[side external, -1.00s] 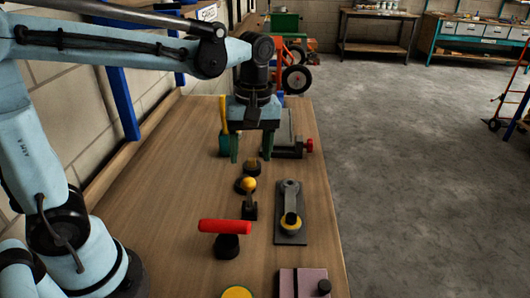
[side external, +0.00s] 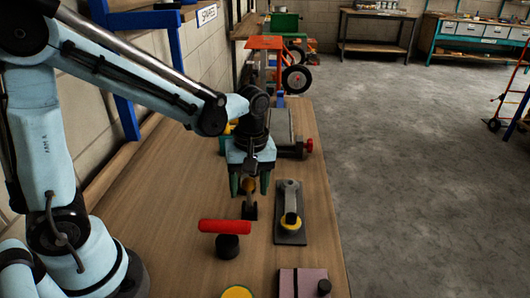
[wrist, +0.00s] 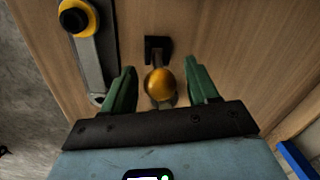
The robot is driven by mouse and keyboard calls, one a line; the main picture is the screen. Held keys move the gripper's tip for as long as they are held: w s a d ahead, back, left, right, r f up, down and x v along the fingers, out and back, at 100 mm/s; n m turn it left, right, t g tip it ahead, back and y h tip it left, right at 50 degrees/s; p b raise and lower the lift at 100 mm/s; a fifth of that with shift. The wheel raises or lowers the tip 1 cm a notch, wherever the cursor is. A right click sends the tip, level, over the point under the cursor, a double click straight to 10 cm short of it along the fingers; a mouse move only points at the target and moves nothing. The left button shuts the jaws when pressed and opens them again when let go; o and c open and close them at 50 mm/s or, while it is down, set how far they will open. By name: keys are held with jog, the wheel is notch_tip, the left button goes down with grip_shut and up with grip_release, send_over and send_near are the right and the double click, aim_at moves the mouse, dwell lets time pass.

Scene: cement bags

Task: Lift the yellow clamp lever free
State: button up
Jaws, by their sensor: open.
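A yellow ball-topped lever (wrist: 159,84) stands on a small black base (wrist: 157,47), which also shows in the side view (side external: 249,211). My gripper (wrist: 160,68) is open, with its green fingers on either side of the yellow ball and gaps visible on both sides. In the side view, my gripper (side external: 249,184) points down over the lever, its fingers astride the ball end.
A red-handled piece (side external: 225,227) stands nearer the camera. A pink block (side external: 311,283) and a yellow disc (side external: 237,292) lie at the front. A vise with a red knob (side external: 309,145) sits behind. Bare wood (side external: 170,215) lies to the left.

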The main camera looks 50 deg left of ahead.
grip_shut()
jog(key=shift+w+a+g+h, duration=0.45)
jog(key=shift+g+h, duration=0.15)
jog(key=shift+w+a+f+g+h, duration=0.15)
jog(key=shift+w+a+g+h, duration=0.15)
jog(key=shift+g+h, duration=0.25)
jog(key=shift+w+a+f+g+h, duration=0.1)
jog(key=shift+w+a+g+h, duration=0.15)
jog(key=shift+g+h, duration=0.25)
grip_release()
